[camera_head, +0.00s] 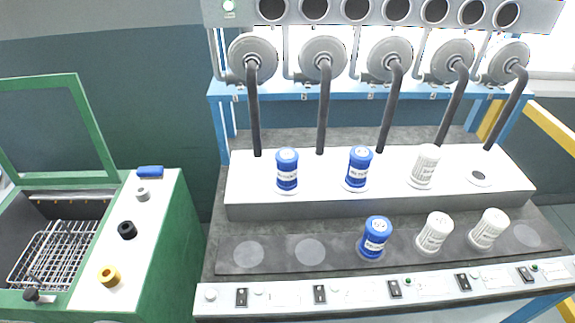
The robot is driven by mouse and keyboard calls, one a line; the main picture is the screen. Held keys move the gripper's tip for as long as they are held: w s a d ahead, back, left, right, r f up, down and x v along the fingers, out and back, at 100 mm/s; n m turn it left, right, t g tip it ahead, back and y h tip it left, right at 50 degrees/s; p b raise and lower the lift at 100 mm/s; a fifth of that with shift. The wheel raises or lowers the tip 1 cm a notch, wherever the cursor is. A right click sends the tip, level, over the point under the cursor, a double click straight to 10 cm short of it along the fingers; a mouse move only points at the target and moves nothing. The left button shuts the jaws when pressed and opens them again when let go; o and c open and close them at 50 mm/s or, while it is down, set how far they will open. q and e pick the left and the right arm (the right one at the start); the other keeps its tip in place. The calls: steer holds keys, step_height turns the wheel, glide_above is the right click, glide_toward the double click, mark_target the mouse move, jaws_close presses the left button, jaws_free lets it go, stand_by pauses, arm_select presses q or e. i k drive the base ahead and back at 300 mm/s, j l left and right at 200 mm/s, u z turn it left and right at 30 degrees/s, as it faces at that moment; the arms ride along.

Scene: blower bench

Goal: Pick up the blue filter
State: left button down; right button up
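Three blue filters with white labels stand upright on the bench. One blue filter (287,170) stands at the left of the raised white ledge (380,208). A second blue filter (358,168) stands to its right on the same ledge. A third blue filter (374,238) stands in front, on the dark strip (279,266) with round pads. I cannot tell which one the task means. Neither of my grippers shows in the head view.
White filters stand on the ledge (425,166) and the dark strip (435,233), (488,229). Dark hoses (323,108) hang behind the ledge. Two left pads (249,254) are bare. Switches line the front panel (345,296). A green cabinet (187,233) with a wire basket (55,252) stands left.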

mark_target(286, 159)
steer(key=j+u, duration=0.25)
steer(key=j, duration=1.4)
